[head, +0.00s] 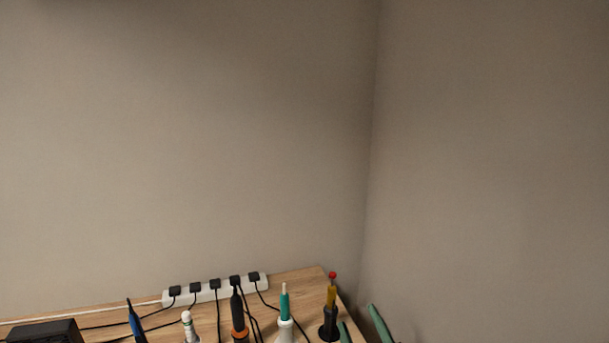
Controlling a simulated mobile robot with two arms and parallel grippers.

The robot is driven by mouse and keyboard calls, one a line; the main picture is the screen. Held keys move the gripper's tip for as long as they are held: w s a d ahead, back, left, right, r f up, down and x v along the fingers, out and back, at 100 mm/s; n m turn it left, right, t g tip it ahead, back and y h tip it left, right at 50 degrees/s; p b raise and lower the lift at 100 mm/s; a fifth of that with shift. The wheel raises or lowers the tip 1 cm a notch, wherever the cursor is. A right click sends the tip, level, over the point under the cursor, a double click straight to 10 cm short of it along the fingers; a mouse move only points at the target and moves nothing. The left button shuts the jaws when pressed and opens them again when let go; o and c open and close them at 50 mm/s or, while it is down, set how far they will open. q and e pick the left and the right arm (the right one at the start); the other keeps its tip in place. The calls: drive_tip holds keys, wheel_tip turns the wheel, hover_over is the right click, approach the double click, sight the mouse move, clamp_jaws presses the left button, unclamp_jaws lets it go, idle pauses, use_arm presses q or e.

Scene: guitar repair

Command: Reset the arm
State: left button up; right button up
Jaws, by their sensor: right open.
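My right gripper (362,326) shows only at the bottom edge of the head view, right of the wooden workbench's corner. Its two greenish fingertips stand apart with nothing seen between them. The rest of the gripper and its arm are cut off by the frame. My left gripper is not in view.
The wooden workbench (298,283) holds a white power strip (215,289) with several black plugs and cables. A black box (45,332) is at left. Bare walls meet behind.

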drive_tip(key=s+d+f+m+g+h, duration=0.1)
drive_tip(key=s+d+f+g, duration=0.1)
drive_tip(key=f, duration=0.3)
drive_tip(key=s+d+f+m+g+h, duration=0.1)
drive_tip(key=s+d+f+m+g, duration=0.1)
drive_tip(key=s+d+f, duration=0.1)
drive_tip(key=s+d+f+m+g, duration=0.1)
drive_tip(key=s+d+f+g, duration=0.1)
drive_tip(key=f, duration=0.5)
drive_tip(key=shift+s+d+g+h, duration=0.2)
drive_tip(key=shift+s+g, duration=0.1)
drive_tip(key=shift+s, duration=0.4)
drive_tip(key=shift+s+d+g+h, duration=0.1)
drive_tip(key=shift+s+g+h, duration=0.15)
drive_tip(key=shift+s, duration=0.45)
drive_tip(key=s+d+f+m+g, duration=0.1)
drive_tip(key=s+f+g, duration=0.35)
drive_tip(key=s, duration=0.45)
drive_tip(key=s+d+f+m+g, duration=0.1)
drive_tip(key=s+d+f+g, duration=0.15)
drive_tip(key=s+f, duration=0.4)
wheel_tip(320, 180, down, 23)
drive_tip(key=s+g, duration=0.2)
drive_tip(key=s, duration=0.1)
drive_tip(key=s+d+f, duration=0.2)
drive_tip(key=s+f, duration=1.4)
drive_tip(key=shift+s+f+g, duration=0.35)
drive_tip(key=shift+d, duration=0.1)
